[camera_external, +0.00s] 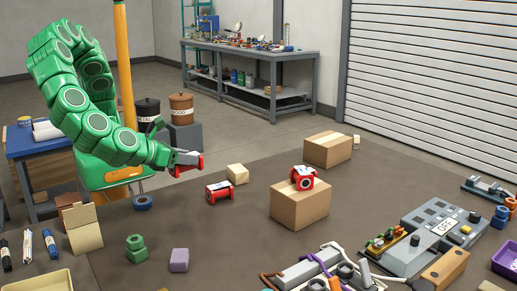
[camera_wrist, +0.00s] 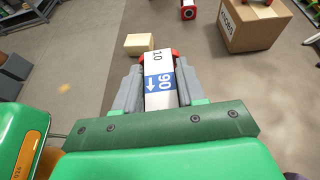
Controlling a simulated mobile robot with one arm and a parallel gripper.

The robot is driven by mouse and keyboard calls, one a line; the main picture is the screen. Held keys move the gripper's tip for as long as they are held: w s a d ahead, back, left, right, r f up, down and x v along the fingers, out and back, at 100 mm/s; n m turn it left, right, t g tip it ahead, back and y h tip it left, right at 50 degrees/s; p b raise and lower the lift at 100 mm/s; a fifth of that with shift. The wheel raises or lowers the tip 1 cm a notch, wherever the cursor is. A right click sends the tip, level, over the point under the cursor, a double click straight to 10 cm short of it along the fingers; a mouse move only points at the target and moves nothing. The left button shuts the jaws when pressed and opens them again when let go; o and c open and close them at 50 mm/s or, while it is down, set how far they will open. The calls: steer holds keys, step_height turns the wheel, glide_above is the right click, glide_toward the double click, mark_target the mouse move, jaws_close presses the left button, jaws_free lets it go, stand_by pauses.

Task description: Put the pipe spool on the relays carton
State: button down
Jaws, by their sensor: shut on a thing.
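I cannot tell for certain which carton is the relays one.
Another red spool-like part (camera_external: 219,191) lies between my gripper and the front carton. A cream block (camera_external: 238,174) lies beside it. Control equipment (camera_external: 430,237) fills the right.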

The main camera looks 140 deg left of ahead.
steer(key=shift+s+r, duration=0.1)
steer(key=shift+s, duration=0.1)
steer(key=w+a+r, duration=0.1)
steer(key=a+r, duration=0.2)
steer(key=a, duration=1.1)
steer(key=w+a+r, duration=0.1)
steer(key=a+r, duration=0.1)
steer(key=a, duration=1.1)
steer(key=s+a+r, duration=0.1)
steer(key=s+a, duration=0.3)
steer(key=a, duration=0.4)
steer(key=s+a+r+t, duration=0.1)
steer(key=s+a+r, duration=0.1)
steer(key=s+a, duration=0.35)
steer(key=s+a+r, duration=0.1)
steer(key=s+a, duration=0.2)
steer(key=a, duration=0.6)
glide_above(329, 138)
steer(key=shift+m, duration=0.4)
steer(key=shift+d+f, duration=0.1)
steer(key=shift+f, duration=6.25)
